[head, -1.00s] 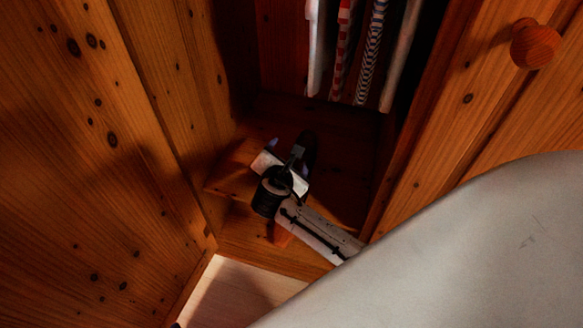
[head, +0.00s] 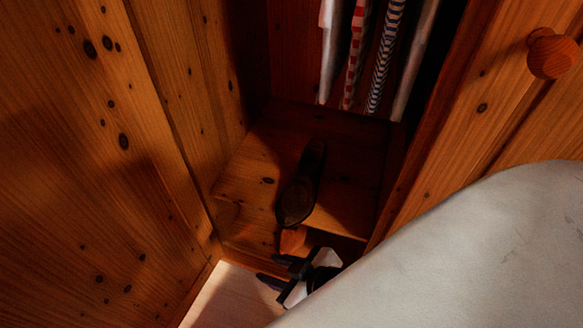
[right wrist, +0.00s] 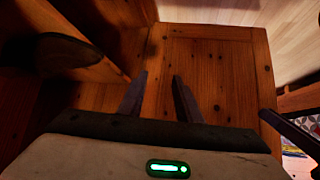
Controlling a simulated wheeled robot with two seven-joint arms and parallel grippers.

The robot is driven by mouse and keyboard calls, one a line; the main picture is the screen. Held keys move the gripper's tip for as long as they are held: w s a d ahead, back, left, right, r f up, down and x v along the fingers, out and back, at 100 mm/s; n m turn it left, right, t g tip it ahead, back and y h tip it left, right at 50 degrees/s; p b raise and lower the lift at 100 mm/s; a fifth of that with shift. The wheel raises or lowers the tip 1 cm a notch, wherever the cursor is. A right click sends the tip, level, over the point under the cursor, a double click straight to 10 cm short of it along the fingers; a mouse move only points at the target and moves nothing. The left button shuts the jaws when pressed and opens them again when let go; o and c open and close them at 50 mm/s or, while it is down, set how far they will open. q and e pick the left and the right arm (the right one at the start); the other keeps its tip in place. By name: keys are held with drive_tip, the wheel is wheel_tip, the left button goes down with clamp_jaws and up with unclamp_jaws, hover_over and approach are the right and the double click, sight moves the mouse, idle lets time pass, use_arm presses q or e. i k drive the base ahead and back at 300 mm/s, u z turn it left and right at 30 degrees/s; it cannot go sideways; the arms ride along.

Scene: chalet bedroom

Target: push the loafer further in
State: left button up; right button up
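The dark loafer (head: 312,160) lies lengthwise on the wooden shelf (head: 250,165) inside the wardrobe, with its near, rounded end close to the shelf's front edge. In the right wrist view the loafer (right wrist: 62,52) shows as a dark shape at the left, on the shelf. My right gripper (head: 272,271) is in front of the shelf, nearer than the loafer and apart from it. Its two fingers (right wrist: 159,77) stand apart with nothing between them. My left gripper is not in view.
Striped and white clothes (head: 376,60) hang at the back of the wardrobe. A wooden door panel (head: 80,160) stands at the left. Another door with a round knob (head: 552,54) is at the right. Pale floor (head: 230,300) lies in front.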

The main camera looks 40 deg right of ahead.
sight(297, 202)
drive_tip(key=u, duration=0.65)
drive_tip(key=i, duration=0.15)
drive_tip(key=z, duration=1.95)
